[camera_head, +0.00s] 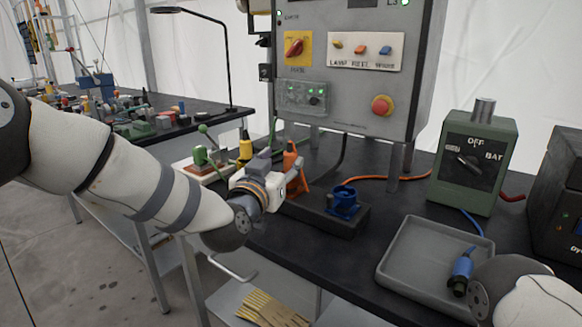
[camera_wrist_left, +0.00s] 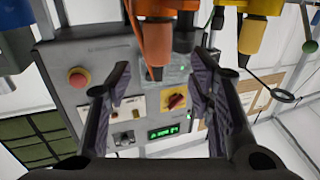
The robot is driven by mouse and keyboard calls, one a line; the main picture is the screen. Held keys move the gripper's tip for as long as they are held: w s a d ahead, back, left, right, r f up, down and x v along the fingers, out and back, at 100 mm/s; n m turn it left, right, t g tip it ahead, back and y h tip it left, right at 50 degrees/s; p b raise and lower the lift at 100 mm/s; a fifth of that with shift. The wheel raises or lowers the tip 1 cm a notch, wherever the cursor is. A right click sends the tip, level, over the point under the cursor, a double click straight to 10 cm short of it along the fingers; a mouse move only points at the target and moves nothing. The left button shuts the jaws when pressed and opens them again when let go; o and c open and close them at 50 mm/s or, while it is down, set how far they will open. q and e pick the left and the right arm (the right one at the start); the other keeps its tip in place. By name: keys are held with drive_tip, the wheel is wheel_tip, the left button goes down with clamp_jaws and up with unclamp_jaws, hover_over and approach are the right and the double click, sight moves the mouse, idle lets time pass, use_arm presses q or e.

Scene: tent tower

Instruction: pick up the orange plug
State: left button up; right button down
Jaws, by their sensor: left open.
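In the left wrist view the orange plug (camera_wrist_left: 157,38) appears at the top, between the two open fingers of my left gripper (camera_wrist_left: 161,88). A gap shows on each side of it, and I see no finger closed on it. My right gripper is out of sight; only part of my right arm shows at the lower right of the head view.
A yellow plug (camera_head: 245,150) stands close to the left of my gripper. A blue connector (camera_head: 343,202) sits on the dark block to the right. A grey tray (camera_head: 408,256) holds a blue plug (camera_head: 461,271). The control panel (camera_head: 350,90) rises behind.

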sight(288, 161)
use_arm(q)
drive_tip(key=x, duration=0.2)
drive_tip(key=f+b+x, duration=0.1)
drive_tip(key=x, duration=0.1)
drive_tip(key=shift+w+d, duration=0.15)
drive_tip(key=shift+d, duration=0.05)
drive_tip(key=shift+w+d, duration=0.15)
drive_tip(key=shift+w, duration=0.25)
drive_tip(key=shift+r, duration=0.3)
clamp_jaws()
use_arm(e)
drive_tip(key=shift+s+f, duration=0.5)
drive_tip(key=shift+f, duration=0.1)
